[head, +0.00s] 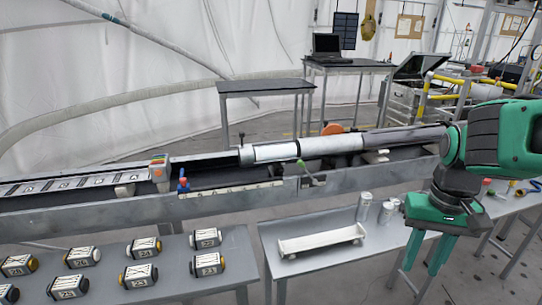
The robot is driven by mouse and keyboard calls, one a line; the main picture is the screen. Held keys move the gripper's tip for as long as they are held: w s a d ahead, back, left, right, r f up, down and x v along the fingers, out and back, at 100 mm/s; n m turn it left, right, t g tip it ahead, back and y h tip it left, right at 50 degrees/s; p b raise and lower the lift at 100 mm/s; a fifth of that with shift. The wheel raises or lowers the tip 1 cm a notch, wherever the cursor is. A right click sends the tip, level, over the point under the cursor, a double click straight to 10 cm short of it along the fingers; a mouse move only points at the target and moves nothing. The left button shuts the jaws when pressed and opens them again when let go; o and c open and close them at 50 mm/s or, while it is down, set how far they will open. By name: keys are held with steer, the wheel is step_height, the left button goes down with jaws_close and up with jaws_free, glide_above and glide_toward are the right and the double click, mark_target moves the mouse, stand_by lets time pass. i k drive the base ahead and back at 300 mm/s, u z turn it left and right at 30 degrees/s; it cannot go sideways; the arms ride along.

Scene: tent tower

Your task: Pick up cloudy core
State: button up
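My gripper (421,268) is green and points down at the right, with its two fingers apart and nothing visible between them. It is in front of and to the right of short pale grey cylinders on the grey table: one (364,206) stands right of the white tray, another (387,212) stands closer to my gripper. Part of a further pale piece (396,203) shows beside it. These look like core pieces, but I cannot tell which is the cloudy core. A long pale tube (330,145) also lies on the metal trough behind.
A long white tray (320,241) lies empty on the grey table (290,262). The long metal trough (230,202) runs behind both tables. A laptop (327,45) stands far back.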

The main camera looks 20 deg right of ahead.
mark_target(262, 154)
steer(key=z, duration=0.1)
steer(key=i, duration=1)
steer(key=u, duration=0.1)
